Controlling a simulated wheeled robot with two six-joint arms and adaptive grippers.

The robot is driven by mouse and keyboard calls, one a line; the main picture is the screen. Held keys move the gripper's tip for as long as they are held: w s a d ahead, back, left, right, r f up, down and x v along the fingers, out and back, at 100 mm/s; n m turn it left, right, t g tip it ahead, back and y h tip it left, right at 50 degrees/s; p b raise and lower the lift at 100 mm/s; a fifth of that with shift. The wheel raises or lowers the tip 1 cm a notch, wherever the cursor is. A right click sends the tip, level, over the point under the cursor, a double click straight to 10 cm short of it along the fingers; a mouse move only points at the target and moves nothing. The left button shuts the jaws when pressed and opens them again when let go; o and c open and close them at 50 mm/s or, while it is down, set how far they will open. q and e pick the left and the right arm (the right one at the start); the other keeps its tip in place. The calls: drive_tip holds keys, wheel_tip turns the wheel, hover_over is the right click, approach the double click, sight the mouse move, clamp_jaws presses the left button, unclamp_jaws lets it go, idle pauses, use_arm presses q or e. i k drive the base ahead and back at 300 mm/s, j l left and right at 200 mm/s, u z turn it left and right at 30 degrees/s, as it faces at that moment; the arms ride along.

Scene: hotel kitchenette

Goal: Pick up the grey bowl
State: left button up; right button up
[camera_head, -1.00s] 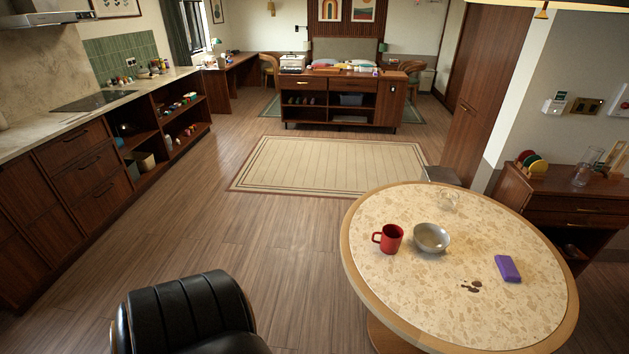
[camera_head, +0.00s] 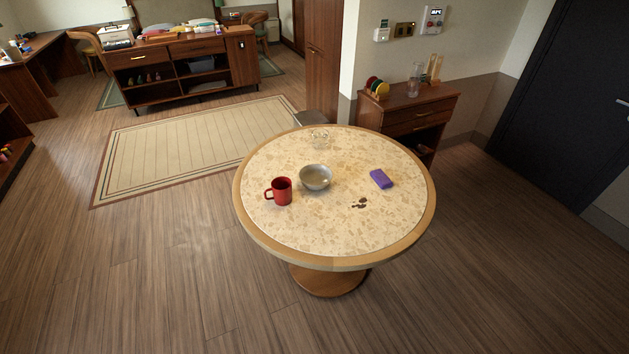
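The grey bowl (camera_head: 316,177) stands upright on the round table (camera_head: 300,230), left of the table's middle. It looks empty. A red mug (camera_head: 280,191) stands close to its lower left, with its handle to the left. Neither of my grippers shows in the head view.
A stool (camera_head: 315,118) is partly hidden behind the table. Floor (camera_head: 150,270) is clear left and in front.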

sight(316, 177)
drive_tip(key=i+j+z, duration=0.15)
drive_tip(key=j+z, duration=0.2)
drive_tip(key=i+j+z, duration=0.1)
drive_tip(key=j+z, duration=0.2)
drive_tip(key=j, duration=0.15)
drive_tip(key=i+j+z, duration=0.1)
drive_tip(key=j+z, duration=0.45)
drive_tip(key=j, duration=2.5)
